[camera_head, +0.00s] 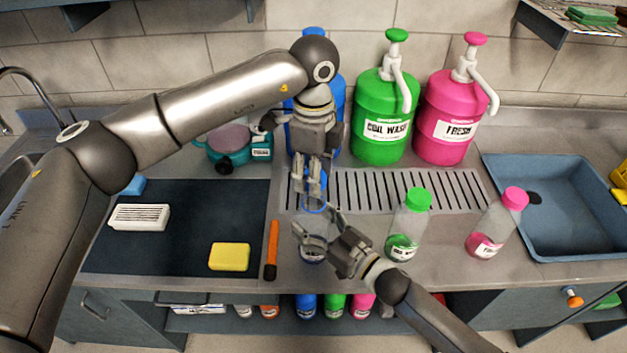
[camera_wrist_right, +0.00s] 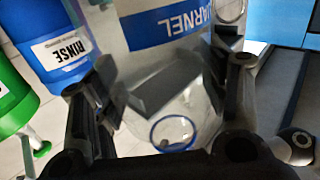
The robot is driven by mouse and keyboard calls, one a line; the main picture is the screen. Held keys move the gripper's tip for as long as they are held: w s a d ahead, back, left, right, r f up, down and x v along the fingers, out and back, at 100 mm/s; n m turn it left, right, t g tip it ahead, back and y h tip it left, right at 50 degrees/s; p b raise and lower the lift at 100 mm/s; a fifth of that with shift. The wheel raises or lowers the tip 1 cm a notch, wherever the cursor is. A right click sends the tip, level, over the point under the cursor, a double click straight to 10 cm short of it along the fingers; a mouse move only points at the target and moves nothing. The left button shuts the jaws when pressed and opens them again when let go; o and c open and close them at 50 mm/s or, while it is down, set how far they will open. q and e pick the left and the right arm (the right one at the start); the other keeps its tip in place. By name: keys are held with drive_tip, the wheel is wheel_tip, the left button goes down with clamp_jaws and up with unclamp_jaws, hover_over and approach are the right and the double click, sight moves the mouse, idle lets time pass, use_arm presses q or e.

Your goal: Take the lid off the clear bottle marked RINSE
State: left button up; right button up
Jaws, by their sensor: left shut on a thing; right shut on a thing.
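A clear bottle (camera_head: 313,250) with a blue ring at its neck stands at the counter's front, below my left gripper. It also fills the middle of the right wrist view (camera_wrist_right: 185,75), with part of a blue-and-white label; I cannot read RINSE on it. My right gripper (camera_head: 320,237) is shut around its upper body. My left gripper (camera_head: 312,190) points down just above the neck, shut on a blue lid (camera_head: 323,178) mostly hidden by the fingers. The neck ring looks open, with the lid just above it; any gap is hard to see.
Clear bottles with a green lid (camera_head: 418,200) and a pink lid (camera_head: 515,198) stand to the right. Behind are a blue jug (camera_wrist_right: 60,50) marked RINSE, a green jug (camera_head: 380,115) and a pink jug (camera_head: 447,115). An orange-handled tool (camera_head: 271,250) and a yellow sponge (camera_head: 229,257) lie left.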

drive_tip(key=o, duration=2.1)
drive_tip(key=shift+c, duration=0.2)
drive_tip(key=v, duration=1.2)
